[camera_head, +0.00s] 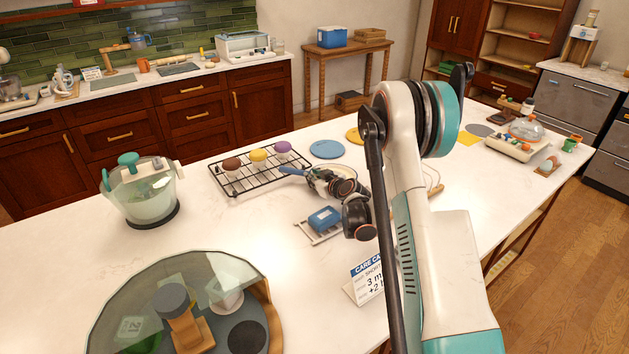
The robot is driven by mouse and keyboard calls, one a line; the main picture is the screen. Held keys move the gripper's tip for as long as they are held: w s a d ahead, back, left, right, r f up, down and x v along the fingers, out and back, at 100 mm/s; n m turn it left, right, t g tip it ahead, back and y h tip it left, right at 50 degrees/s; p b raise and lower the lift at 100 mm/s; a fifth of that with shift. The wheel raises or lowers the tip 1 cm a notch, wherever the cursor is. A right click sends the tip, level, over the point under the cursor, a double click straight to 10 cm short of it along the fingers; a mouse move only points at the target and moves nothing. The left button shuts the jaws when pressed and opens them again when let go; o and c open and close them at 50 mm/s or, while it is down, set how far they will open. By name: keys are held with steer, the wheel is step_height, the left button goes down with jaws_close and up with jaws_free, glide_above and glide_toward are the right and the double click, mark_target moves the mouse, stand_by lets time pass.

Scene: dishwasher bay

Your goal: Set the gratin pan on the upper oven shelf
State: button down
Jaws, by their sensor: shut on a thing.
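My gripper (316,180) is over the middle of the white counter, beside the wire rack. It is shut on what looks like the gratin pan (291,171), a small blue-handled pan. The handle points left over the rack's edge, and a pale rim shows behind the gripper. The gripper hides much of the pan, and I cannot tell whether it touches the counter. No open oven or upper oven shelf can be made out. Grey steel-fronted appliances (576,101) stand at the far right with their fronts closed.
The wire rack (262,181) holds three cupcakes. A blue block (324,217) on a small tray, a care card (367,283), a glass-lidded pot (142,196) and a round glass-covered tray (110,300) stand nearby. A domed appliance (516,145) stands at right. Wooden floor (550,215) is clear.

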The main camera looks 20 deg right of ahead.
steer(key=shift+f, duration=0.15)
steer(key=c, duration=1.7)
jaws_free()
steer(key=shift+o, duration=1.2)
